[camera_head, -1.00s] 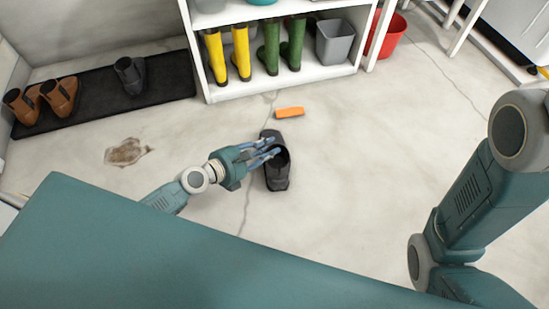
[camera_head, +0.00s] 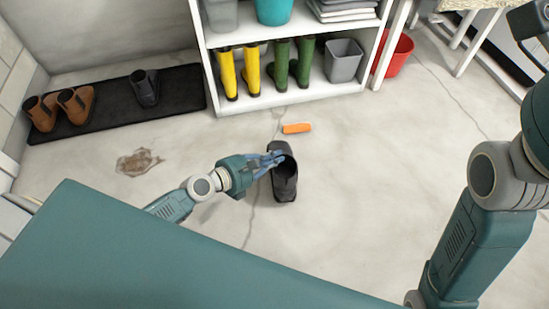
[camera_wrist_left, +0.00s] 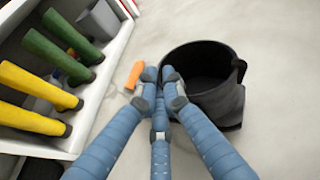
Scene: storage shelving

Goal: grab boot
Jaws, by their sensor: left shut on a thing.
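A dark boot (camera_head: 284,178) stands upright on the concrete floor in the middle of the head view. My left gripper (camera_head: 274,158) is at the left side of its opening, shut on the boot's rim. In the left wrist view, the boot (camera_wrist_left: 222,98) is at the right, its round opening facing up. The blue fingers of my left gripper (camera_wrist_left: 161,88) meet at the rim's left edge. My right arm shows at the right of the head view, but its gripper is not clearly seen.
An orange object (camera_head: 297,128) lies on the floor just beyond the boot. A white shelf (camera_head: 290,104) behind holds yellow boots (camera_head: 228,75), green boots (camera_head: 281,66) and a grey bin (camera_head: 343,61). A black mat (camera_head: 120,110) at left carries other shoes.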

